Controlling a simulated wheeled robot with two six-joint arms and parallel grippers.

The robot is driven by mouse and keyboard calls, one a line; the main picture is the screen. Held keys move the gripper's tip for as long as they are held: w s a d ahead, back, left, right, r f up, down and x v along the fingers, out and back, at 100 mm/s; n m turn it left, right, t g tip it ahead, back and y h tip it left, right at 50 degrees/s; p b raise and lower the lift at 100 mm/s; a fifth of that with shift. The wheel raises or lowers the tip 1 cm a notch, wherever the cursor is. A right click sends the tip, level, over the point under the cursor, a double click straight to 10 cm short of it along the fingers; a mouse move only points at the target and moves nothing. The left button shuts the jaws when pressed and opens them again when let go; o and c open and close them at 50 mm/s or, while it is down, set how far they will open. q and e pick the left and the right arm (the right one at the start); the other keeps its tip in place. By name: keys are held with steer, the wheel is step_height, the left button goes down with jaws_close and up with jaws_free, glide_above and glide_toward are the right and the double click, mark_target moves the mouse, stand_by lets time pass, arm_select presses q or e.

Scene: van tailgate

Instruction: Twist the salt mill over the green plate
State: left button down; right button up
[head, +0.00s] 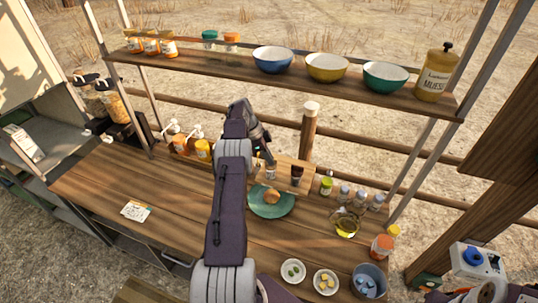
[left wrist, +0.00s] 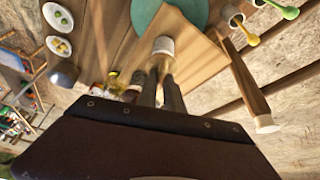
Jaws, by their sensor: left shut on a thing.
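The salt mill (head: 270,172), small with a pale lower end, is at the front of the wooden board behind the green plate (head: 286,205). My left gripper (head: 264,150) is shut on it from above. In the left wrist view the mill's white end (left wrist: 163,46) shows just beyond the fingertips (left wrist: 162,76), and the green plate (left wrist: 146,12) lies past it. The mill is beside the plate rather than over it; whether it touches the board is unclear. A round brown food item (head: 271,197) lies on the plate. My right gripper is not in view.
A dark mill (head: 297,174) stands close right on the board (head: 305,164). Pump bottles (head: 202,150) stand left. A shelf (head: 210,66) with bowls spans behind. The counter's left front is mostly clear.

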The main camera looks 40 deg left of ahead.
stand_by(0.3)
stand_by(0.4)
arm_select(q)
steer(key=c, duration=1.5)
jaws_free()
steer(key=shift+w, duration=0.1)
steer(key=v, duration=0.3)
steer(key=shift+a+r, duration=0.1)
steer(key=shift+r, duration=0.05)
steer(key=p+v, duration=0.5)
steer(key=p, duration=0.5)
steer(key=shift+r, duration=0.25)
